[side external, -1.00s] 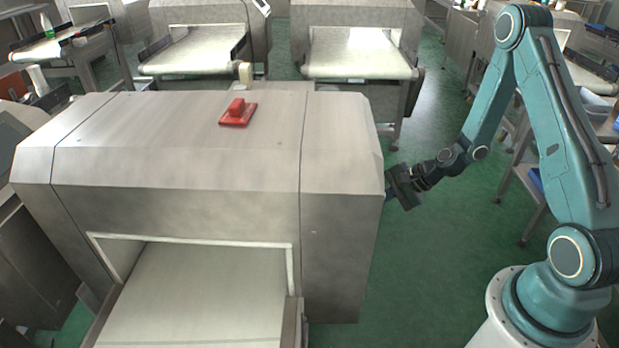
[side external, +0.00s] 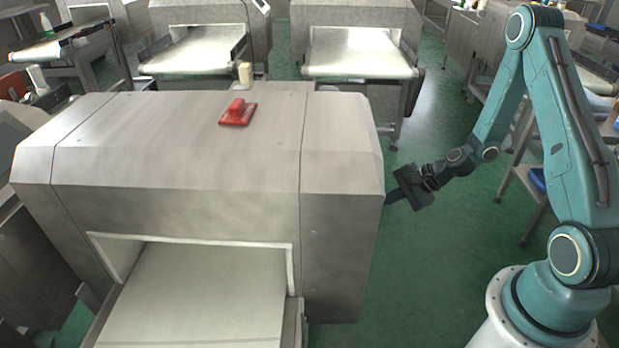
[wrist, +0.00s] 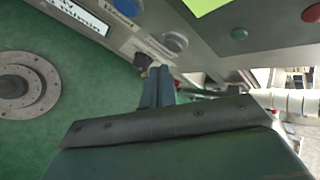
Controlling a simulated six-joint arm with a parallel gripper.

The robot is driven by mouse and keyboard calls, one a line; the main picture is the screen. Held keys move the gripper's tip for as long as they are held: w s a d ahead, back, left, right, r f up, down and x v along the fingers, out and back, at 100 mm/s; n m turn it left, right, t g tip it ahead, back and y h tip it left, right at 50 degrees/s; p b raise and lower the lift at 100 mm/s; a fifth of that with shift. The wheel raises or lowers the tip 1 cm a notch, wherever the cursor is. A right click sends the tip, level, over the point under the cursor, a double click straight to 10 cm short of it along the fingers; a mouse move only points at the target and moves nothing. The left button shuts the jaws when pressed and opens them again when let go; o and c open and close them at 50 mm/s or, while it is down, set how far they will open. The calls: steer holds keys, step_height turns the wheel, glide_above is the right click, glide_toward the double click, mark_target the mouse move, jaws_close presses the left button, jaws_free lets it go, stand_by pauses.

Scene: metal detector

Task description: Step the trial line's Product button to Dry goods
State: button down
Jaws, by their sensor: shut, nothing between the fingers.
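The metal detector (side external: 180,150) is a large steel housing with a belt tunnel. Its control panel (wrist: 215,32) shows at the top of the wrist view, and is hidden in the side external view. The panel has a grey round button (wrist: 174,41), a green button (wrist: 239,33), a red button (wrist: 311,13) and a bluish button (wrist: 128,7). The labels are too blurred to tell which button is Product. A white screen (wrist: 80,14) has unclear text. My gripper (wrist: 158,72) is shut and empty, its fingertips below the panel. In the side external view my gripper (side external: 388,199) is beside the housing's right face.
A red object (side external: 238,113) lies on top of the housing, with a pale cylinder (side external: 245,74) behind it. Other conveyor machines (side external: 358,52) stand at the back. Green floor (side external: 440,260) is open between the housing and my base. A lime-coloured patch (wrist: 205,5) sits on the panel.

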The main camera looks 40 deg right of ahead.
steer(key=shift+s+d, duration=1.4)
steer(key=shift+s, duration=0.05)
steer(key=s+a+r+n+g+h, duration=0.1)
steer(key=s+a+r+n+g, duration=0.1)
steer(key=a+r+n, duration=0.55)
steer(key=s+a+r+n+g+h, duration=0.15)
steer(key=r+n, duration=0.25)
steer(key=r, duration=0.7)
steer(key=s+a+r+n+h, duration=0.1)
steer(key=s+a+r+n, duration=0.1)
steer(key=s+r, duration=0.4)
steer(key=s+a+r+n+t+h, duration=0.1)
steer(key=s+a+r+n, duration=0.1)
steer(key=s+r, duration=0.4)
steer(key=s+n, duration=0.1)
steer(key=s, duration=0.1)
steer(key=shift+s+a, duration=0.25)
steer(key=shift+s, duration=0.05)
steer(key=shift+w+r+n+t+h, duration=0.1)
steer(key=shift+n+t+h, duration=0.15)
stand_by(1.2)
